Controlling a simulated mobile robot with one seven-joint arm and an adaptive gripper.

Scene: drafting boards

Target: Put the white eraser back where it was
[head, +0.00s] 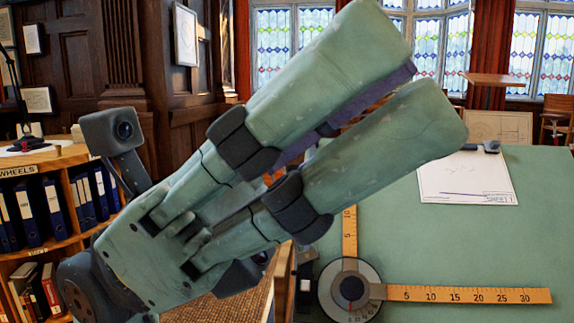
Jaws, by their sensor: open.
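My gripper (432,76) fills the middle of the head view, close to the camera and pointing up and right. Its two green fingers are apart, and no held object shows between them. A purplish strip shows along the inner side of the upper finger. I cannot pick out a white eraser with certainty. A small white patch (305,285) shows on a dark part at the left edge of the green drafting board (540,230); I cannot tell what it is. My fingers hide part of the board and whatever is behind them.
A drafting arm with a round dial (334,300) and a wooden ruler (470,294) lies along the board's front. A paper sheet (465,180) lies toward the back, with dark pieces at its top edge. A bookshelf (50,245) with binders stands left. The board's right side is bare.

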